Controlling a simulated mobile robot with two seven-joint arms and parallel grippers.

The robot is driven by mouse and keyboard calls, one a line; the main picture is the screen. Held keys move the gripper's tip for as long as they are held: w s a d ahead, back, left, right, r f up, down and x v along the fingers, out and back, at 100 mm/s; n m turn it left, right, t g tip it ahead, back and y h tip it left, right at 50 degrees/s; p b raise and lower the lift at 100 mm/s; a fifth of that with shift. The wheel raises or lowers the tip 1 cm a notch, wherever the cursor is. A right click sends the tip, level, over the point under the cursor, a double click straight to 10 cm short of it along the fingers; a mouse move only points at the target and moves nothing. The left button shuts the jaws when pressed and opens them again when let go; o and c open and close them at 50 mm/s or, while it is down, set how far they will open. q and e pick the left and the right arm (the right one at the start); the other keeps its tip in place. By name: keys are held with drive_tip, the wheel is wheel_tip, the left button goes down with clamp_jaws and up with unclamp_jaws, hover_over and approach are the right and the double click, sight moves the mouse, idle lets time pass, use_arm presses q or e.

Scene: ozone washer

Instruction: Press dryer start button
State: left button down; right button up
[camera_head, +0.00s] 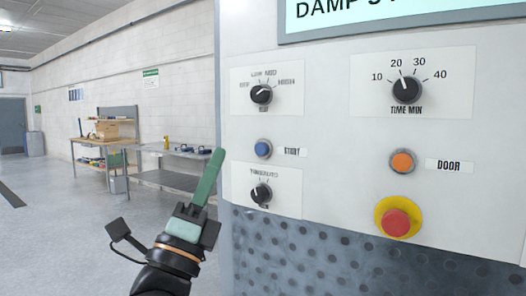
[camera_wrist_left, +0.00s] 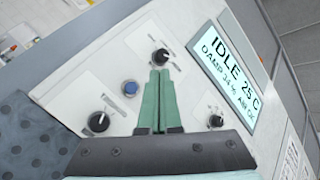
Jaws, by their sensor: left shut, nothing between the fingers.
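The blue start button (camera_head: 264,149) sits on the white dryer panel, left of a label reading START. It also shows in the left wrist view (camera_wrist_left: 130,88), just left of the fingertips. My left gripper (camera_head: 217,153) is shut with its green fingers together and nothing between them. In the head view its tips are left of the blue button, with a visible gap in the picture. In the left wrist view the fingers (camera_wrist_left: 160,72) point at the panel, near a black knob (camera_wrist_left: 160,56). My right gripper is not in view.
The panel also has a heat knob (camera_head: 261,94), a time knob (camera_head: 406,89), a lower knob (camera_head: 261,193), an orange door button (camera_head: 402,162) and a red stop button (camera_head: 396,222). A display (camera_wrist_left: 226,78) reads IDLE. Workbenches (camera_head: 172,181) stand far left; the floor between is clear.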

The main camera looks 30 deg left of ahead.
use_arm(q)
drive_tip(key=shift+w+d+b, duration=0.2)
drive_tip(key=shift+w, duration=2.05)
drive_tip(key=shift+w+d+b, duration=0.15)
drive_tip(key=shift+w, duration=2.05)
drive_tip(key=shift+w, duration=0.1)
drive_tip(key=shift+w, duration=0.35)
drive_tip(key=shift+w, duration=0.45)
drive_tip(key=shift+s+f, duration=0.1)
drive_tip(key=shift+s, duration=0.8)
drive_tip(key=shift+s+a+p, duration=0.2)
drive_tip(key=shift+s+p, duration=0.4)
drive_tip(key=shift+s, duration=1.9)
